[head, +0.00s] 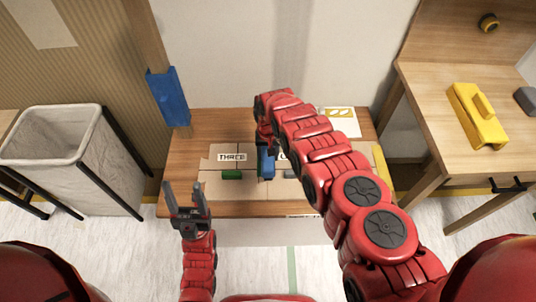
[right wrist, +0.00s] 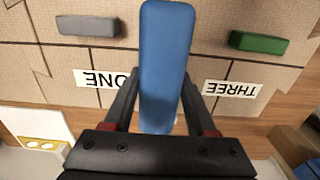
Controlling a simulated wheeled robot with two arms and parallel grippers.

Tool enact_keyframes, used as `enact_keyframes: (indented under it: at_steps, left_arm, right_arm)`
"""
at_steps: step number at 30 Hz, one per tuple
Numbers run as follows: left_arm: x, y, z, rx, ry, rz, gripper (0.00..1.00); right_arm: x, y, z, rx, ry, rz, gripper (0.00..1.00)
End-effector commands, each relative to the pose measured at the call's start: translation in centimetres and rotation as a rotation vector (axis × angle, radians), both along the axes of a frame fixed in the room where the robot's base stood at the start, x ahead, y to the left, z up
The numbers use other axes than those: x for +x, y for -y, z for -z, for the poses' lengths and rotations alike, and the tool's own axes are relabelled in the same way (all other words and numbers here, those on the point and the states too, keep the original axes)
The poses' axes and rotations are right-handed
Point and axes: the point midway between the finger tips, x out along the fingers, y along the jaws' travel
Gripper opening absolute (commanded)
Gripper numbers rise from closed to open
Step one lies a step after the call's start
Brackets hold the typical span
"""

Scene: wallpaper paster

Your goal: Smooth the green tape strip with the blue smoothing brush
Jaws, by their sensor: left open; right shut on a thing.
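The blue smoothing brush (head: 266,163) is a rounded blue bar; in the right wrist view it (right wrist: 166,50) stands out between the fingers. My right gripper (head: 265,143) is shut on it above the board on the table. The green strip (head: 232,174) lies below the THREE label, left of the brush and apart from it. It also shows at the upper right of the right wrist view (right wrist: 258,42). My left gripper (head: 183,190) is open and empty by the table's front left corner. My right arm hides part of the board.
A grey strip (head: 290,174) lies right of the brush, near the ONE label (right wrist: 100,79). A blue block (head: 168,97) is on a wooden post at the left. A white bin (head: 55,150) stands left; a desk with a yellow object (head: 476,115) stands right.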

Motion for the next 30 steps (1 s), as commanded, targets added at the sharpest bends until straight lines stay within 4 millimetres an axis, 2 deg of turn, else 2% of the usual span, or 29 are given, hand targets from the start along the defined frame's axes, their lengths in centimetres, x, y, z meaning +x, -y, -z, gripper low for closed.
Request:
enact_keyframes:
  at_steps: [30]
  left_arm:
    - [0.00, -0.01, 0.74, 0.000, 0.000, 0.000, 0.59]
  right_arm:
    - [0.03, 0.00, 0.86, 0.000, 0.001, 0.000, 0.00]
